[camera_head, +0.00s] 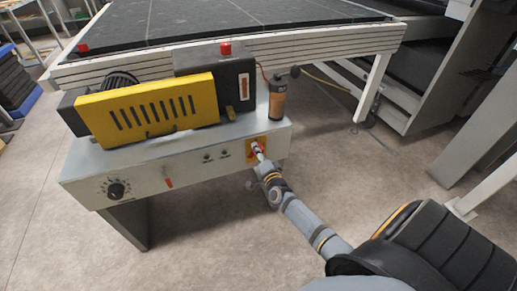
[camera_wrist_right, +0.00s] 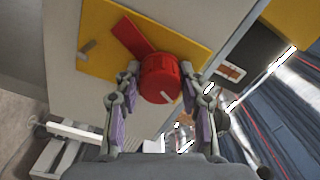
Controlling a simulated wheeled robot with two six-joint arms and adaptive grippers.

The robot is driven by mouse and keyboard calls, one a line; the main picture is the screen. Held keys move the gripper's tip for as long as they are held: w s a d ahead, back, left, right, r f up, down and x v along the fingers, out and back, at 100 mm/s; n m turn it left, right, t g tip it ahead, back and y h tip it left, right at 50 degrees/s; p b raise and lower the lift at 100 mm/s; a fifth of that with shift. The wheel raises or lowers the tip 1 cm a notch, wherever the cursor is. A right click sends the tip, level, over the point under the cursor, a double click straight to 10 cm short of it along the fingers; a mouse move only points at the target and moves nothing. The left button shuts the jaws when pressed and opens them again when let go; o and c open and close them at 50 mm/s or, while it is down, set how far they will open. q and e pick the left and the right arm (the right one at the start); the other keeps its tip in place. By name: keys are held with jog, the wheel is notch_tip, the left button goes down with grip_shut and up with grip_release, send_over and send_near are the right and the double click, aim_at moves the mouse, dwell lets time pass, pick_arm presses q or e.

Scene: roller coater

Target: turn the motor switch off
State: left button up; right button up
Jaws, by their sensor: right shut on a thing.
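The motor switch is a red rotary knob (camera_wrist_right: 160,78) on a yellow plate (camera_wrist_right: 100,40), on the front face of the grey machine cabinet (camera_head: 135,165). In the head view the yellow plate (camera_head: 250,155) is at the cabinet's right end, and the knob is mostly hidden by my gripper. My right gripper (camera_wrist_right: 163,88) is shut on the red knob, one finger on each side of it. In the head view my right gripper (camera_head: 261,157) reaches the plate from the lower right. My left gripper is not in view.
A dial (camera_head: 116,190) sits at the cabinet's left end, with a red-orange lever (camera_head: 168,183) right of it. The floor in front is clear.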

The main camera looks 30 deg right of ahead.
jog(key=n+p, duration=0.1)
jog(key=n, duration=0.2)
jog(key=shift+r+p, duration=0.1)
jog(key=shift+p, duration=0.3)
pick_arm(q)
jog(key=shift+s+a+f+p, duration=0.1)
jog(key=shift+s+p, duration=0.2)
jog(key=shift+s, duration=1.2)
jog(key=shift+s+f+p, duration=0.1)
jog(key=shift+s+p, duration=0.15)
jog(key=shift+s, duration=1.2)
pick_arm(e)
jog(key=shift+n, duration=1.3)
jog(key=o, duration=1.1)
jog(key=shift+o, duration=0.2)
jog(key=v, duration=1.2)
